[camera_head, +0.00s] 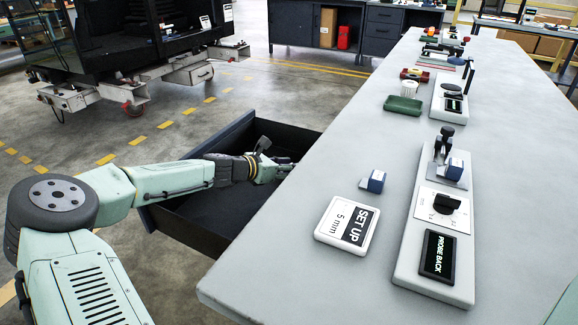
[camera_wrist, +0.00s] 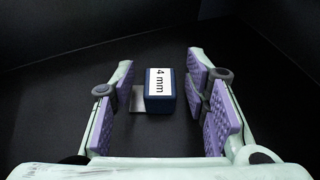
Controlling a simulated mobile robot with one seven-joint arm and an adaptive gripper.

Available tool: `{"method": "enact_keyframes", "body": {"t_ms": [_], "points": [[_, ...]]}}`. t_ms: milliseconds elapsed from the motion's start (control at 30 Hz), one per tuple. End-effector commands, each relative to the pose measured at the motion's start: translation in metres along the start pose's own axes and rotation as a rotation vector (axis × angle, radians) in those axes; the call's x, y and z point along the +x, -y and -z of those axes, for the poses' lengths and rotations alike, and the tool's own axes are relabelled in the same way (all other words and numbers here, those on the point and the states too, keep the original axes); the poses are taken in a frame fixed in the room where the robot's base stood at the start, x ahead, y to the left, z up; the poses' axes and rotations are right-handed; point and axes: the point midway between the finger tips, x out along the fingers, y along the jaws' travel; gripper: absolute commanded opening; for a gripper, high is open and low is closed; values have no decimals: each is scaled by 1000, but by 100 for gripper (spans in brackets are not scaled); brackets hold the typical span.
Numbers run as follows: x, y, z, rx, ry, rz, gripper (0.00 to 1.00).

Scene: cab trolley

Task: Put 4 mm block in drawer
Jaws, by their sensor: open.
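In the wrist view the 4 mm block (camera_wrist: 160,91), dark blue with a white "4 mm" label and a small grey metal piece at its left, rests on the black floor of the drawer (camera_wrist: 150,145). My gripper (camera_wrist: 160,95) is open, one purple-padded finger on each side of the block, with a gap on both sides. In the head view my gripper (camera_head: 285,165) reaches into the open drawer (camera_head: 185,228) beside the bench; the block is hidden there by the arm and the bench edge.
The grey bench top (camera_head: 330,150) overhangs the drawer's right side. On it lie a "SET UP 5 mm" sign (camera_head: 347,224), another blue block (camera_head: 373,181) and a fixture panel (camera_head: 435,225) with a knob. A green tray (camera_head: 403,105) lies farther back. A dark trolley (camera_head: 130,45) stands at upper left.

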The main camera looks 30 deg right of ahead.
Motion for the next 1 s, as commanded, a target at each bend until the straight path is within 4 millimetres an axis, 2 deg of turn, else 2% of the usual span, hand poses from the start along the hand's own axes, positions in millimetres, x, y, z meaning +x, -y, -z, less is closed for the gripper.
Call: {"method": "enact_keyframes", "body": {"t_ms": [267,367,800,1000], "points": [[-1,0,-2,1,0,0,43],[-8,-1,-2,0,0,-2,43],[-95,-1,-1,0,-1,-1,43],[-117,0,-2,1,-1,2,43]]}}
